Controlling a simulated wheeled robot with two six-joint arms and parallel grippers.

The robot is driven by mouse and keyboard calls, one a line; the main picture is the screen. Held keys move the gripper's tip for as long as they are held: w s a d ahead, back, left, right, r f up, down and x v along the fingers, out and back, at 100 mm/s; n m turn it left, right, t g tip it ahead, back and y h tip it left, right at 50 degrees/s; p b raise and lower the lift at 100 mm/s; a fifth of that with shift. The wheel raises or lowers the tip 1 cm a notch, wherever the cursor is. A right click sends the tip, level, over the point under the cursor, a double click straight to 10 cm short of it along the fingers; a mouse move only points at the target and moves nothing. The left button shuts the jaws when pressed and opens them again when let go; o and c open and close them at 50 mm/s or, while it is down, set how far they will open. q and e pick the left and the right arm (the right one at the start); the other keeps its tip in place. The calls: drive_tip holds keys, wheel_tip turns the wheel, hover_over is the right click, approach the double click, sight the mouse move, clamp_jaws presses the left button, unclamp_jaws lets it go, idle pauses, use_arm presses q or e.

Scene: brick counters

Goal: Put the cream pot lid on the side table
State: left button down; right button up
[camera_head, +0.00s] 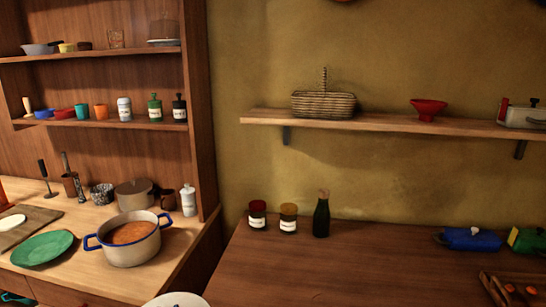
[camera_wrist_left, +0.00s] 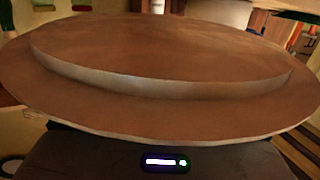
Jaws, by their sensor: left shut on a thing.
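A wide round lid (camera_wrist_left: 160,105) fills the wrist view, with its flat face and raised inner ring toward the camera; it looks brown in this light. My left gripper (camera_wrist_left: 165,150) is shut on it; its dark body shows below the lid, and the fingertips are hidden. In the head view a pale round edge (camera_head: 175,300), which looks like the cream lid, shows at the bottom border. The cream pot (camera_head: 131,242) with blue rim and handles stands uncovered on the left counter, with orange-brown food inside. I cannot tell which surface is the side table. My right gripper is not in view.
The dark brown counter (camera_head: 330,275) has a broad clear front. Two jars (camera_head: 288,218) and a dark bottle (camera_head: 321,215) stand at its back; a blue container (camera_head: 469,239) is at right. A green plate (camera_head: 43,248) lies left of the pot. A wall shelf (camera_head: 390,124) runs above.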

use_arm(q)
drive_tip(key=s+d+h, duration=0.1)
drive_tip(key=s+d+m+h, duration=0.1)
drive_tip(key=s, duration=0.1)
drive_tip(key=s+d, duration=0.1)
drive_tip(key=s, duration=0.1)
drive_tip(key=shift+s+d+m+h, duration=0.1)
drive_tip(key=shift+s+m+h, duration=0.1)
drive_tip(key=shift+m+h, duration=0.2)
drive_tip(key=s+d+r+h, duration=0.1)
drive_tip(key=s, duration=0.4)
drive_tip(key=shift+s+d+r+m, duration=0.25)
drive_tip(key=shift+s+r+m, duration=0.05)
drive_tip(key=shift+m, duration=0.1)
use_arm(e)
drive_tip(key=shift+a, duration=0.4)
use_arm(q)
drive_tip(key=shift+w, duration=0.1)
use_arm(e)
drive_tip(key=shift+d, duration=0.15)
